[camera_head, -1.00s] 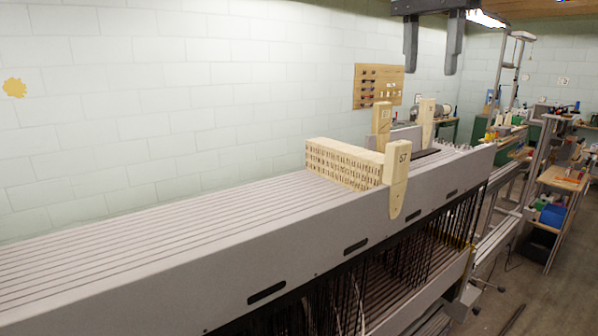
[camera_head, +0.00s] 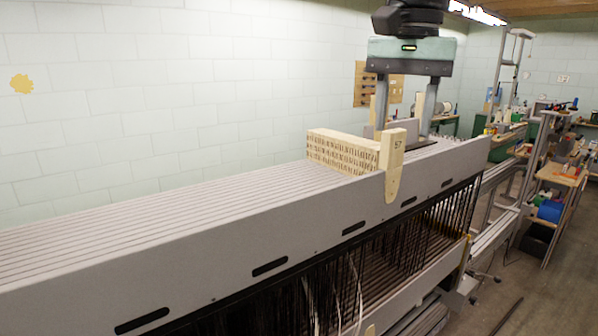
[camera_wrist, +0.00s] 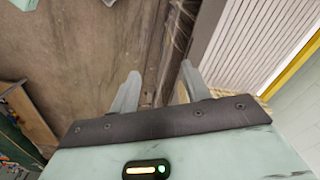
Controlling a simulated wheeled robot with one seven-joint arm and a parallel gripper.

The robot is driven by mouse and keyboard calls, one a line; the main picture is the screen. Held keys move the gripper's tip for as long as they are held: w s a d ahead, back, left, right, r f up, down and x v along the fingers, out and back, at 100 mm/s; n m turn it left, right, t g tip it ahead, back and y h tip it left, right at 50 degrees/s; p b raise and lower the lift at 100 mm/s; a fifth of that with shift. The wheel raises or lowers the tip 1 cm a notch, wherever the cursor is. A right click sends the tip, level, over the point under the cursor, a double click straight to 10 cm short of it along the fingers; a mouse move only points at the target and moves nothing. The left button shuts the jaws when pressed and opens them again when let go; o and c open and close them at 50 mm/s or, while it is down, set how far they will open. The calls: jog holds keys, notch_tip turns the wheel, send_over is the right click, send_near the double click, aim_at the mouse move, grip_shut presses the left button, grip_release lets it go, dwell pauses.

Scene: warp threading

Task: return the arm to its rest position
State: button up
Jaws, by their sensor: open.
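My gripper (camera_head: 404,122) hangs fingers down above the far part of the grey loom frame (camera_head: 300,232) in the head view. Its two fingers are apart, with nothing seen held between them. It is behind and right of the slotted wooden block (camera_head: 343,152) and the pale wooden piece marked 57 (camera_head: 391,160), which sit on the frame's top. Whether the fingers touch anything behind them is hidden. In the wrist view the open gripper (camera_wrist: 158,76) shows above floor and the ribbed loom top (camera_wrist: 250,42).
Dark threads (camera_head: 420,240) hang below the frame's side. A metal stand (camera_head: 500,170) and a cluttered shelf (camera_head: 560,180) are at the right. A pegboard (camera_head: 361,85) hangs on the pale block wall, partly behind my gripper. The loom top at left is clear.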

jog(key=s+a+f+n+b, duration=0.1)
jog(key=s+a+f+n, duration=0.15)
jog(key=s+f, duration=0.4)
jog(key=s+a+f+n+b, duration=0.1)
jog(key=s+a+f+n, duration=0.2)
jog(key=f, duration=0.6)
jog(key=s+d+f+n, duration=0.2)
jog(key=s+f+n, duration=0.2)
jog(key=s+f, duration=0.3)
jog(key=s+d+f+n+b, duration=0.1)
jog(key=s+d+f+n, duration=0.1)
jog(key=s+f+n, duration=0.2)
jog(key=s+f, duration=0.3)
jog(key=shift+d+f+b, duration=0.3)
jog(key=shift+f, duration=0.05)
